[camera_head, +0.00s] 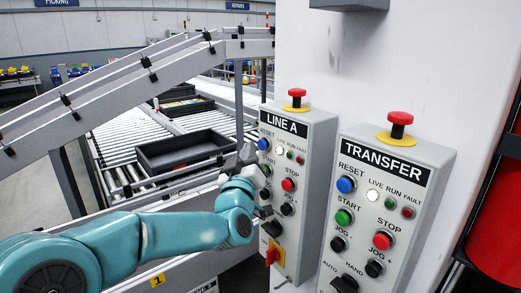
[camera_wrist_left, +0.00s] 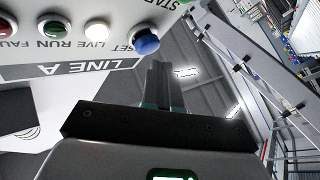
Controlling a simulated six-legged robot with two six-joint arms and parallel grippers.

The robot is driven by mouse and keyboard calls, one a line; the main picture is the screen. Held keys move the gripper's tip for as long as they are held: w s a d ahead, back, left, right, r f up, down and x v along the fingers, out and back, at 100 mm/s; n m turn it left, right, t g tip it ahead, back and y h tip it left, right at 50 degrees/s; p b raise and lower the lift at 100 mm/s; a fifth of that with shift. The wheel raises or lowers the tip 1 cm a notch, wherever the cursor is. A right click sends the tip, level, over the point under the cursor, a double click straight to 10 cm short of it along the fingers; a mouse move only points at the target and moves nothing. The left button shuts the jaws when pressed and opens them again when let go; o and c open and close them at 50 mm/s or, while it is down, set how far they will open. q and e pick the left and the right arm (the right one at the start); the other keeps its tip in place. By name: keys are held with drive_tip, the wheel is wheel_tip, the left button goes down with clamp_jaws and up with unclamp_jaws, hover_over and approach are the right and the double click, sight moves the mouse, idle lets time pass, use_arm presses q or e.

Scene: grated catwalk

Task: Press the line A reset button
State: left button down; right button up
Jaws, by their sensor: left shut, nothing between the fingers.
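The LINE A box (camera_head: 310,150) is a grey panel on the white wall, with its blue reset button (camera_head: 264,143) at the upper left. My left gripper (camera_head: 248,154) is just left of that button, fingers pointing up. In the left wrist view the panel is upside down, and the blue reset button (camera_wrist_left: 146,42) is beside the tips of my shut, empty left gripper (camera_wrist_left: 160,68). A gap seems to lie between them, but I cannot tell its depth. My right gripper is not in view.
The TRANSFER box (camera_head: 391,190) stands right of LINE A with a similar blue button (camera_head: 346,184). Red mushroom buttons top both boxes. A sloped conveyor rail (camera_head: 120,90) and a black tray (camera_head: 185,151) on rollers lie behind my left arm.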

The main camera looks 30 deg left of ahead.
use_arm(q)
drive_tip(key=shift+s+a, duration=0.1)
drive_tip(key=shift+s, duration=0.05)
drive_tip(key=s+b, duration=0.1)
drive_tip(key=s+a+b, duration=0.1)
drive_tip(key=s, duration=0.1)
drive_tip(key=s+b, duration=0.1)
drive_tip(key=shift+s+a, duration=0.25)
drive_tip(key=shift+a, duration=0.15)
idle(0.9)
